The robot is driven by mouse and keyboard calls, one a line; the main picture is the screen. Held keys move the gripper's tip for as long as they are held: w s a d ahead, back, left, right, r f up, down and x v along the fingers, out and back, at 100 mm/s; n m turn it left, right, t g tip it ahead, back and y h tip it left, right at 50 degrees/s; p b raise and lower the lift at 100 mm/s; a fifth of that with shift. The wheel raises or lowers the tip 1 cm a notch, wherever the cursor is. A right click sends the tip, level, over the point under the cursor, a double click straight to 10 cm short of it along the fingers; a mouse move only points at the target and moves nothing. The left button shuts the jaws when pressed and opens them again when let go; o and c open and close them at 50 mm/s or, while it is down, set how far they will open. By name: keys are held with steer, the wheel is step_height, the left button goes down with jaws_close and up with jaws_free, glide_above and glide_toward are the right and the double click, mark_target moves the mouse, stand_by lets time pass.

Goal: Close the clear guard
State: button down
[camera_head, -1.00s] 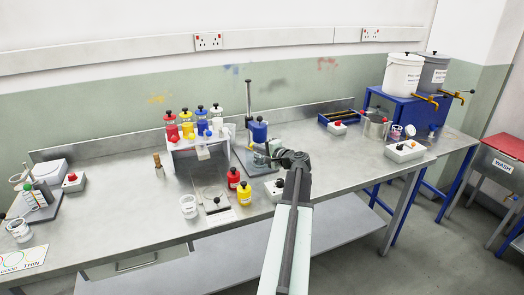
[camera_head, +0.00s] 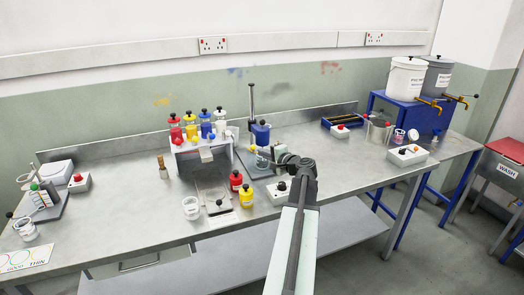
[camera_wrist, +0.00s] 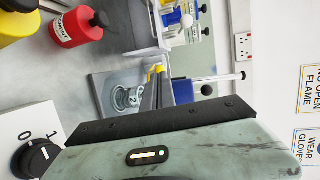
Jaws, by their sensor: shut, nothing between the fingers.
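A bench stirrer with a blue head (camera_head: 261,132) stands at mid-bench; its blue head also shows in the wrist view (camera_wrist: 182,91). A small clear round piece (camera_head: 263,158) sits below that head, and in the wrist view it is a clear cylinder (camera_wrist: 128,97) on a grey base. I cannot tell whether it is the guard or a cup. A flat, see-through panel (camera_head: 212,193) with a black knob lies before the white gantry. My gripper (camera_head: 274,156) is shut and empty, beside the stirrer's right side. Its fingers (camera_wrist: 155,82) partly hide the clear cylinder.
The white gantry (camera_head: 181,163) carries several coloured bottles. A red bottle (camera_head: 236,180) and a yellow bottle (camera_head: 246,195) stand left of my arm. A white switch box (camera_head: 279,190) stands close by my arm.

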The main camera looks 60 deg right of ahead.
steer(key=p+v, duration=0.1)
steer(key=v, duration=0.8)
steer(key=shift+a, duration=0.45)
